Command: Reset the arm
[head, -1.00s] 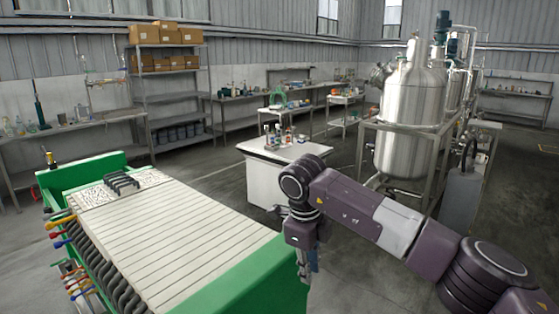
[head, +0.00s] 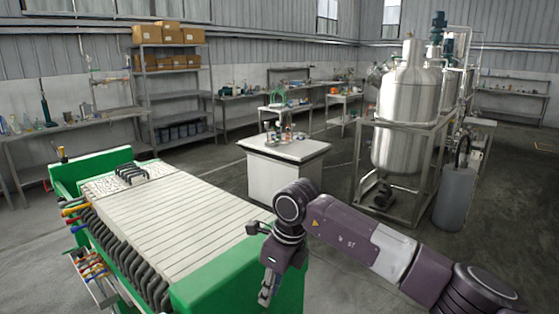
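My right arm reaches in from the lower right of the head view. Its wrist bends down, and my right gripper (head: 266,292) points downward beside the near right end of the green filter press. The gripper looks narrow from here, and its finger gap cannot be made out. Nothing can be seen held in it. My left gripper and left arm are not in the picture.
The green filter press (head: 235,278) with pale plates (head: 165,220) fills the lower left. A white cabinet (head: 285,172) with glassware stands beyond my arm. Steel tanks (head: 405,110) on a frame and a grey cylinder (head: 455,197) stand to the right. Open floor lies between them.

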